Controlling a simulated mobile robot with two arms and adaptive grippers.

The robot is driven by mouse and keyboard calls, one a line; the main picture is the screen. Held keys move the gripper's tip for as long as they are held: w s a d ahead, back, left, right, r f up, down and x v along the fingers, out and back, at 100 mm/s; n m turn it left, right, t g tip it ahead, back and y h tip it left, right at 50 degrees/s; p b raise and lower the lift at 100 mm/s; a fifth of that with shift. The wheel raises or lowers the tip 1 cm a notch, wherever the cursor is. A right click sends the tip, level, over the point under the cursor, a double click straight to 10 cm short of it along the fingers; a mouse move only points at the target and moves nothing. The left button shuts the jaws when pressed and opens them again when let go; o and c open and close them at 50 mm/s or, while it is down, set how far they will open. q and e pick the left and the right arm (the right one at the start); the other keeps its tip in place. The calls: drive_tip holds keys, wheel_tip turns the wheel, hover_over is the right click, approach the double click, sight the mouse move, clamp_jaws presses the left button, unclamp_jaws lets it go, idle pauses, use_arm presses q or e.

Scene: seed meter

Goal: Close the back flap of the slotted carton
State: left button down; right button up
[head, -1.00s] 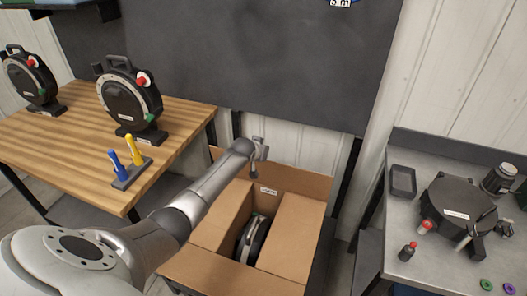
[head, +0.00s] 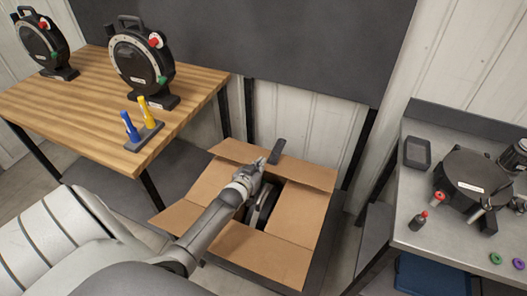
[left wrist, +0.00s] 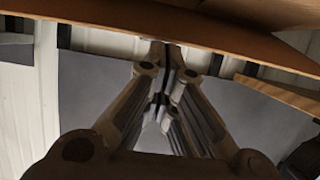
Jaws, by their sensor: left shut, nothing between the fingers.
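The slotted carton (head: 260,255) stands open on a low dark surface in the head view, with a dark reel (head: 262,208) partly visible inside. Its back flap (head: 310,174) is a brown strip along the far side, raised off the opening. My left gripper (head: 275,153) is shut and empty, with its fingertips at the far edge of the back flap; I cannot tell whether they touch it. The shut fingers also show in the left wrist view (left wrist: 165,85), below a brown cardboard edge (left wrist: 200,36). My left forearm hides part of the carton. My right gripper is out of view.
A dark board (head: 260,50) stands behind.

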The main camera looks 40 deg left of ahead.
use_arm(q)
wheel_tip(320, 180, down, 7)
drive_tip(key=s+b, duration=0.2)
drive_tip(key=b, duration=0.1)
drive_tip(key=shift+s+d, duration=0.15)
drive_tip(key=shift+d, duration=0.1)
idle(1.2)
drive_tip(key=shift+r, duration=0.1)
idle(0.4)
